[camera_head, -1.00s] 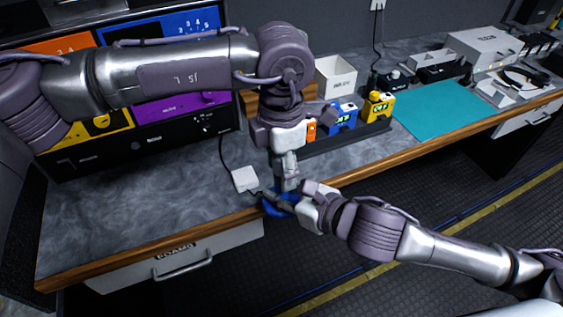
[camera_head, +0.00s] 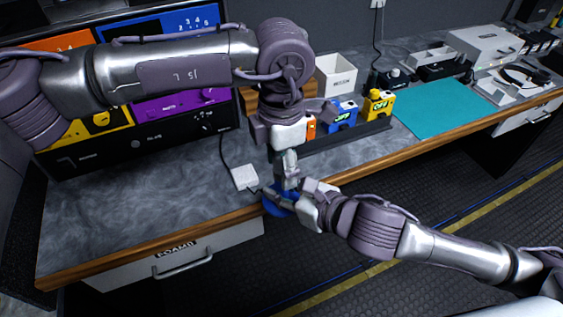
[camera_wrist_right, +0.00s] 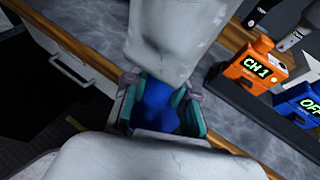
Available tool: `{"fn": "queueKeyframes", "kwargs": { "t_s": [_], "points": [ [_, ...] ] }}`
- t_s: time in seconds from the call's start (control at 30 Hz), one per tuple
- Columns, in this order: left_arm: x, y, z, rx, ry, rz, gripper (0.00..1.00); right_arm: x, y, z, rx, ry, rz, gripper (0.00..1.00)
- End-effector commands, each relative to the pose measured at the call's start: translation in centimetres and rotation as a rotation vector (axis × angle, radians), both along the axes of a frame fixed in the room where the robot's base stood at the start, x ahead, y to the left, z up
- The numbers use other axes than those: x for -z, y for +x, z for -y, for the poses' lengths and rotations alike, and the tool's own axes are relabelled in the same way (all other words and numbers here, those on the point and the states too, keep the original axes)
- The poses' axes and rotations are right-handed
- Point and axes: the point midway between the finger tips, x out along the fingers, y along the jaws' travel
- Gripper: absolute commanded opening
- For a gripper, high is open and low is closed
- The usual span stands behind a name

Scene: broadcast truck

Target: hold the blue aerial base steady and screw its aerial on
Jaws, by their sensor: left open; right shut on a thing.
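The blue aerial base (camera_head: 273,208) shows at the front edge of the bench, partly covered by my grippers. My right gripper (camera_head: 284,196) comes in from the right and is shut on it. In the right wrist view the blue base (camera_wrist_right: 158,112) sits between the teal-padded fingers of my right gripper (camera_wrist_right: 160,108). My left gripper (camera_head: 288,180) points down just above the base and is open. Its pale body (camera_wrist_right: 172,45) covers the top of the base in the right wrist view. I cannot make out the aerial; it may be hidden by the left gripper.
A white box (camera_head: 244,178) with a cable lies left of the grippers. Behind stand an orange unit (camera_wrist_right: 252,68), a blue unit (camera_head: 341,117) and a yellow unit (camera_head: 378,104) in a dark rack. A teal mat (camera_head: 443,108) lies bare at right. The bench at front left is clear.

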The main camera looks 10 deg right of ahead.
Motion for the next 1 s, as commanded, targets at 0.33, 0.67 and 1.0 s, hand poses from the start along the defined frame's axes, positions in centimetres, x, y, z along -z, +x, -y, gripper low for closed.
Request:
{"fn": "queueKeyframes", "kwargs": {
  "t_s": [0.33, 0.67, 1.0],
  "points": [
    [-4.0, 0.0, 0.0, 0.0, -0.001, 0.002, 0.56, -0.1, 0.0, 0.0, 0.0, 0.002, 0.004, 0.0],
    [-4.5, 0.0, 0.0, 0.0, 0.0, 0.0, 0.52, -0.1, 0.0, 0.0, 0.0, 0.002, 0.004, 0.0],
    [-7.9, 0.0, 0.0, 0.0, 0.0, 0.001, 0.52, -0.1, 0.0, 0.0, 0.0, 0.002, 0.004, 0.0]
  ]
}}
